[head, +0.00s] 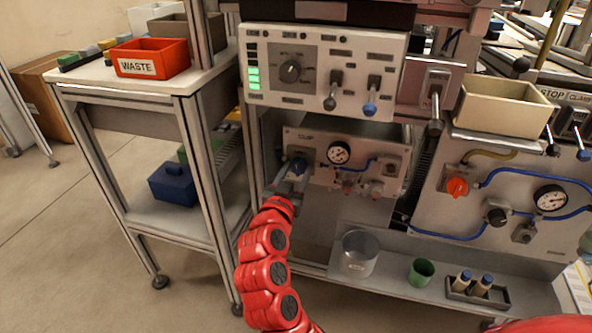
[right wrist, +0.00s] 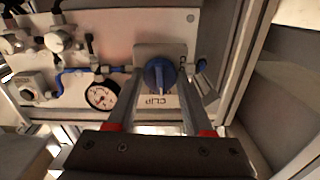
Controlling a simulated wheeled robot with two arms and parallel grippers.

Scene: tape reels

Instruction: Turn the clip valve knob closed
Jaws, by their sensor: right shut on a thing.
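The clip valve knob (head: 298,166) is blue and sits at the left of the lower panel marked CLIP in the head view. In the right wrist view the knob (right wrist: 158,76) shows face-on, with a raised grip bar running roughly up and down the picture, above an upside-down CLIP label (right wrist: 158,101). My right gripper (head: 291,181) reaches up to it from below on a red arm. Its two fingers (right wrist: 160,88) stand on either side of the knob and are shut on it. Finger contact is hard to make out. My left gripper is out of view.
A pressure gauge (head: 339,152) and blue hose sit right of the knob. A control box (head: 318,75) overhangs the panel. A frame post (head: 203,150) stands to the left.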

